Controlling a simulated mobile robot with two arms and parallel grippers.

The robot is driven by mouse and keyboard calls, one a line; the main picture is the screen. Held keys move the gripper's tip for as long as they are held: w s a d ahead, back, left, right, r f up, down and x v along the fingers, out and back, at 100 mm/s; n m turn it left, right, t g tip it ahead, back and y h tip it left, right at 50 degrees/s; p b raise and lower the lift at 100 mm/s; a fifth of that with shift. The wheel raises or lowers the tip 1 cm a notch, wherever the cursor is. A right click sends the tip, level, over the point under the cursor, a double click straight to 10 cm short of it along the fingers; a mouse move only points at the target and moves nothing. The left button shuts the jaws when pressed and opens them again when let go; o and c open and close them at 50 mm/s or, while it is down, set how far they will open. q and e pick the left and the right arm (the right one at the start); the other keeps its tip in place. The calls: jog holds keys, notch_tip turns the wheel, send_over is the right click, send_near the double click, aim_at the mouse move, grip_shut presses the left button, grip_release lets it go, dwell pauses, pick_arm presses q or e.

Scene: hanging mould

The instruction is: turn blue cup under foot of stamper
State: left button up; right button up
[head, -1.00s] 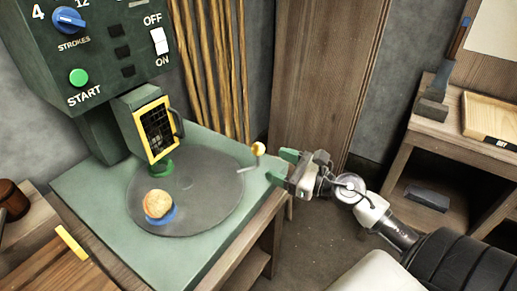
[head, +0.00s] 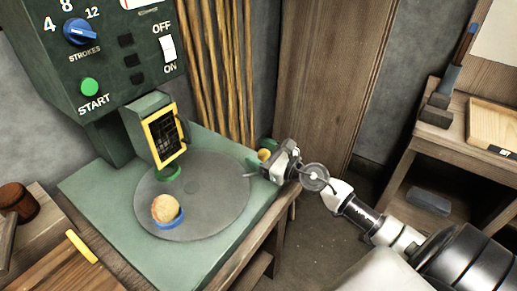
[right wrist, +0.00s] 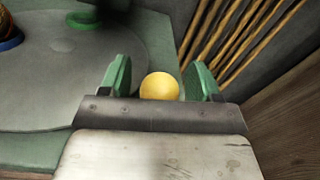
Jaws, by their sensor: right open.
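The blue cup (head: 170,221) holds a round tan lump and sits near the front edge of the grey turntable (head: 222,205). The stamper's green foot (head: 167,173) is behind the cup, below the yellow-framed guard (head: 163,133). A lever with a yellow knob (head: 264,154) stands at the turntable's right side. My right gripper (right wrist: 160,76) is open, with its green fingers on either side of the yellow knob (right wrist: 160,87). I cannot tell whether they touch it. The blue cup shows partly in the right wrist view (right wrist: 10,43). My left gripper is not in view.
The green control panel (head: 110,45) with dial, START button and switch rises at the back left. Wooden poles (head: 220,70) lean behind the table. A wooden bench (head: 450,150) with tray and tools stands at the right. A brown mallet head (head: 18,200) is at the left.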

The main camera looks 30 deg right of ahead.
jog(key=shift+w+a, duration=0.15)
jog(key=shift+w, duration=0.15)
